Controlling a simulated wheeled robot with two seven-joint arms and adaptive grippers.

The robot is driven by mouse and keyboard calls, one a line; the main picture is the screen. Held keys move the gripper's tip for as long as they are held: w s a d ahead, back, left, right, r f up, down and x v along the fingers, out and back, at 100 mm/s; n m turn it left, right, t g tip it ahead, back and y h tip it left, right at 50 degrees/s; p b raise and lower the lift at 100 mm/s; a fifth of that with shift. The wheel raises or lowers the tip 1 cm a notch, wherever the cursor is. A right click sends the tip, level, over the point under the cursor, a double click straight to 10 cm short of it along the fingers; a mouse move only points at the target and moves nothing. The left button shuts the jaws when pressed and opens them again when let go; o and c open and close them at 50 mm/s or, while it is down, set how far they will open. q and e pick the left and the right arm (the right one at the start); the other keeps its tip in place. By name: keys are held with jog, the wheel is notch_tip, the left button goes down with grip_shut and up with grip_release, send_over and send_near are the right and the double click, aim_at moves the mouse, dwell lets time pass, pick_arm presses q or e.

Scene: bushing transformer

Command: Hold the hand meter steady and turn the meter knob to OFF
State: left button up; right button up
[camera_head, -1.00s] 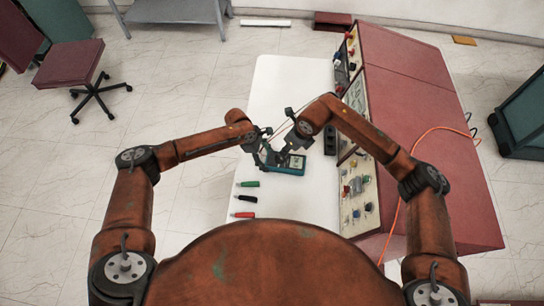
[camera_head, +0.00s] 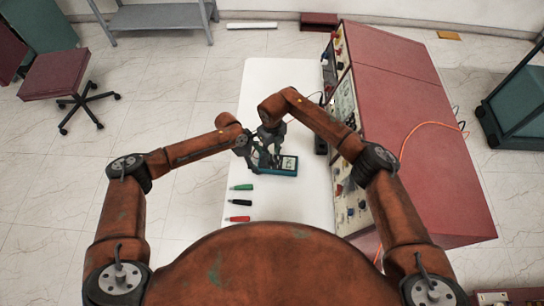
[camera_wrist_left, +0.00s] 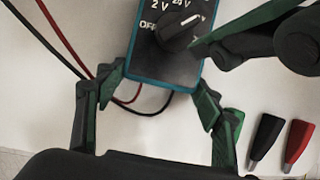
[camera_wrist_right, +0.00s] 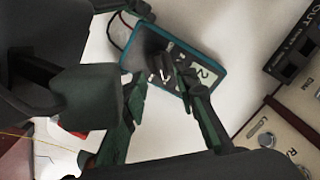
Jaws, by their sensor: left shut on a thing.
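The hand meter (camera_head: 284,170), dark-faced with a teal rim, lies on the white table. My left gripper (camera_wrist_left: 162,82) is shut on its lower end, a finger at each side. The dark meter knob (camera_wrist_left: 180,36) shows in the left wrist view, its white mark pointing up and right, away from the OFF label (camera_wrist_left: 149,26) on its left. My right gripper (camera_wrist_right: 163,82) is open above the meter face, its fingers apart near the knob, which shows in the right wrist view (camera_wrist_right: 163,68). Whether they touch it I cannot tell.
Green, black and red probe plugs (camera_head: 238,203) lie on the table in front of the meter. Red and black leads (camera_wrist_left: 72,50) run beside it. The red console (camera_head: 400,130) with its knob panel stands close on the right. The table's far end (camera_head: 270,75) is clear.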

aim_at(272, 159)
jog(key=shift+f, duration=1.95)
jog(key=shift+c, duration=0.3)
grip_shut()
